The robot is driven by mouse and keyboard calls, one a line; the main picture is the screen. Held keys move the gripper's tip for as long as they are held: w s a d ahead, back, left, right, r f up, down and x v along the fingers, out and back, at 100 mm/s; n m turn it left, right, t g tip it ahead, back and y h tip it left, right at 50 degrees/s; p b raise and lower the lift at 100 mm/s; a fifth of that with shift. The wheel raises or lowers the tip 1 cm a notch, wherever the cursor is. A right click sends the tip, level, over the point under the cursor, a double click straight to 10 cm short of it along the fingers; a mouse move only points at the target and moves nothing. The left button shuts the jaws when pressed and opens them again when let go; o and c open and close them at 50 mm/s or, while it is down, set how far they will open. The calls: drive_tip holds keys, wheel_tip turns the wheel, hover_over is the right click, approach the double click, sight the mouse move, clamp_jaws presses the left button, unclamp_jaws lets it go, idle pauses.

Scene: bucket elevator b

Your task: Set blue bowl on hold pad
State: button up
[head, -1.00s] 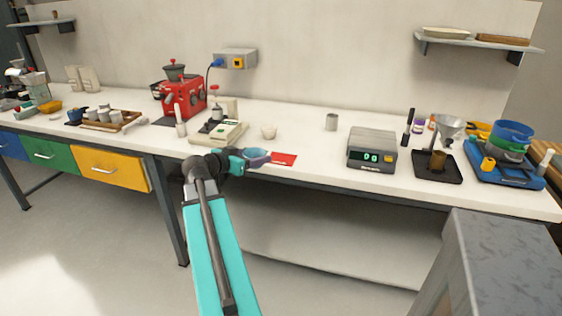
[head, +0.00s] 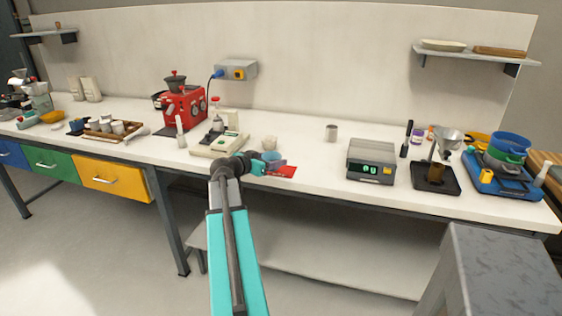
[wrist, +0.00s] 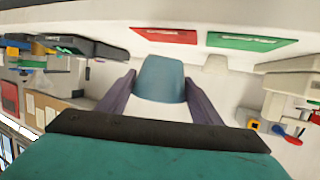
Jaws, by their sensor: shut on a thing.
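The blue bowl (wrist: 160,80) is held between the two purple fingers of my gripper (wrist: 152,95) in the wrist view. In the head view the pale blue bowl (head: 271,156) shows at my gripper (head: 274,163), above the front of the bench. A red pad (head: 284,173) lies flat just to the right of my fingers. In the wrist view the red pad (wrist: 165,35) lies apart from the bowl, with a green pad (wrist: 250,42) beside it. The lettering on both pads is too small to read.
A small white cup (head: 270,142) stands just behind the bowl. A scale (head: 371,160) stands to the right and a flat pale device (head: 218,143) to the left. A grey cup (head: 331,132) stands farther back. The bench between red pad and scale is clear.

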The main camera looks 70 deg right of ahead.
sight(277, 155)
drive_tip(key=x, duration=0.3)
drive_tip(key=r+p+x, duration=0.1)
drive_tip(key=x, duration=0.2)
drive_tip(key=shift+d, duration=0.35)
drive_tip(key=shift+f+p, duration=0.75)
drive_tip(key=shift+f, duration=0.95)
drive_tip(key=shift+f, duration=0.15)
drive_tip(key=o, duration=1.2)
drive_tip(key=shift+o, duration=0.2)
drive_tip(key=shift+w+a+r, duration=0.1)
drive_tip(key=shift+a+r, duration=0.15)
drive_tip(key=shift+a, duration=0.3)
drive_tip(key=b+v, duration=0.2)
drive_tip(key=v, duration=0.9)
drive_tip(key=shift+b, duration=0.3)
